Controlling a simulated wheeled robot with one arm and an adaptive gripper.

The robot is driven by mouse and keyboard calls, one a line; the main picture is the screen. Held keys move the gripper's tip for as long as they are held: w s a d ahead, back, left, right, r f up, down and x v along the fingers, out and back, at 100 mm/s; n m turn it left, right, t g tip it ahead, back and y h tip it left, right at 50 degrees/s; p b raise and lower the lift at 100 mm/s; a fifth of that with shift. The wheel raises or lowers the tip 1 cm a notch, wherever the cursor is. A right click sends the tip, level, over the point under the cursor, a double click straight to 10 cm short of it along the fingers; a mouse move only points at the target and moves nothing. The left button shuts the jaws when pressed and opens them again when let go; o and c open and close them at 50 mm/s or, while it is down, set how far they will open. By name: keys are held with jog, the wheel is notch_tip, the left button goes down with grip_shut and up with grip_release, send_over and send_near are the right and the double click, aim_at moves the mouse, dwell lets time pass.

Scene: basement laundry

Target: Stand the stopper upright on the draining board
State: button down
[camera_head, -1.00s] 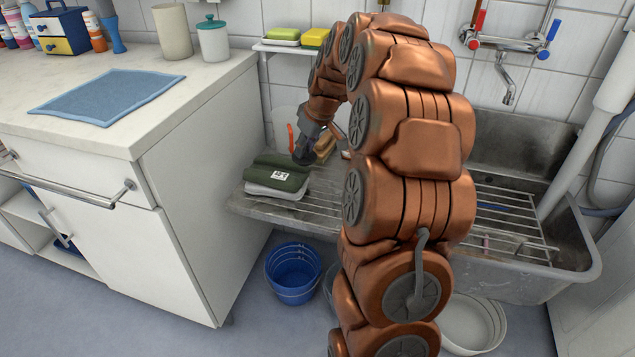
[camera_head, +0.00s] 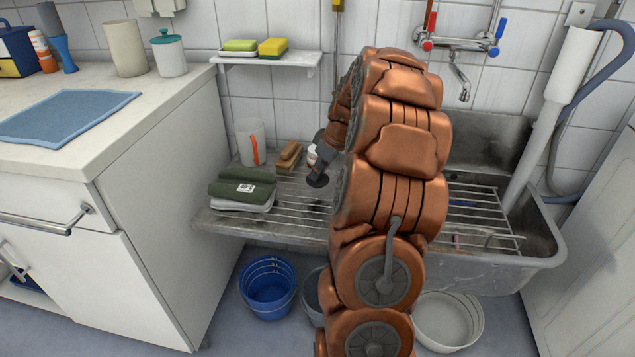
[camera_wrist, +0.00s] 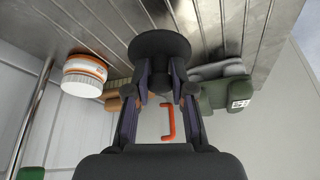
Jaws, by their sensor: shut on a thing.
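The stopper (camera_wrist: 160,46) is a dark, round, wide-rimmed piece held at the tips of my gripper (camera_wrist: 162,82). My gripper is shut on its narrower part, which the fingers partly hide. In the head view the stopper (camera_head: 318,181) shows as a dark disc at the lower end of my gripper (camera_head: 322,165), disc side down. It is over the ribbed metal draining board (camera_head: 285,221), right of the folded cloths. I cannot tell whether it touches the board. My arm hides the board's middle.
On the board's left lie folded green (camera_head: 235,190) and grey cloths. The sink (camera_head: 500,150) is right. Bare ribs show in front of the stopper.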

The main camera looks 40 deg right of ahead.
aim_at(321, 178)
jog(key=shift+f, duration=1.75)
jog(key=shift+f+b, duration=0.15)
jog(key=shift+b, duration=0.2)
jog(key=c, duration=1)
grip_release()
